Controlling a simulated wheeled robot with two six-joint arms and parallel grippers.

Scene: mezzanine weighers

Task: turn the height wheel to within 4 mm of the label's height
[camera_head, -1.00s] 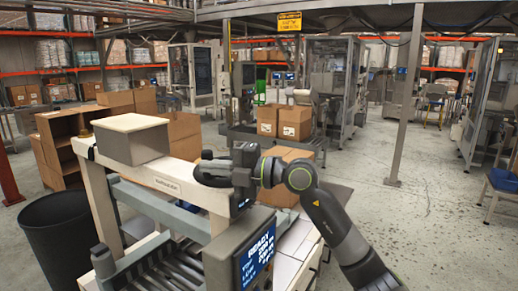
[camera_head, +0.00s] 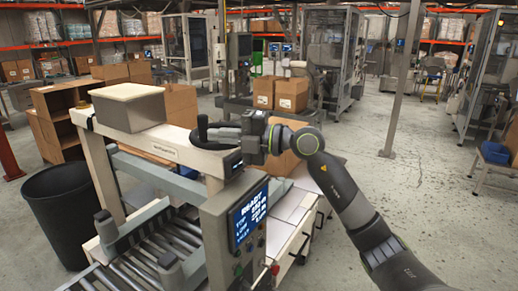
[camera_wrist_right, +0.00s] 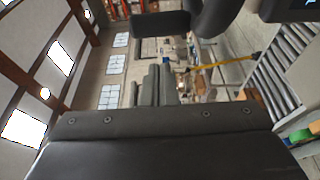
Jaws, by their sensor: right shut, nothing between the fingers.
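The dark height wheel (camera_head: 202,126) sits on top of the cream crossbeam of the machine, near its right end. My right gripper (camera_head: 216,132) is shut and empty. Its grey fingers point left and overlap the wheel in the head view; whether they touch the rim I cannot tell. In the right wrist view the closed fingers (camera_wrist_right: 160,85) show in the middle, with dark parts (camera_wrist_right: 160,23) above them that may be the wheel. A small dark readout (camera_head: 233,163) is on the beam end, its figures unreadable. I cannot make out the height label. My left gripper is out of view.
A screen headed READY (camera_head: 248,215) stands in front of the beam, above the roller conveyor (camera_head: 150,255). A lidded grey box (camera_head: 128,105) sits on the beam's left. A black bin (camera_head: 65,210) stands at left. Open floor (camera_head: 440,210) lies to the right.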

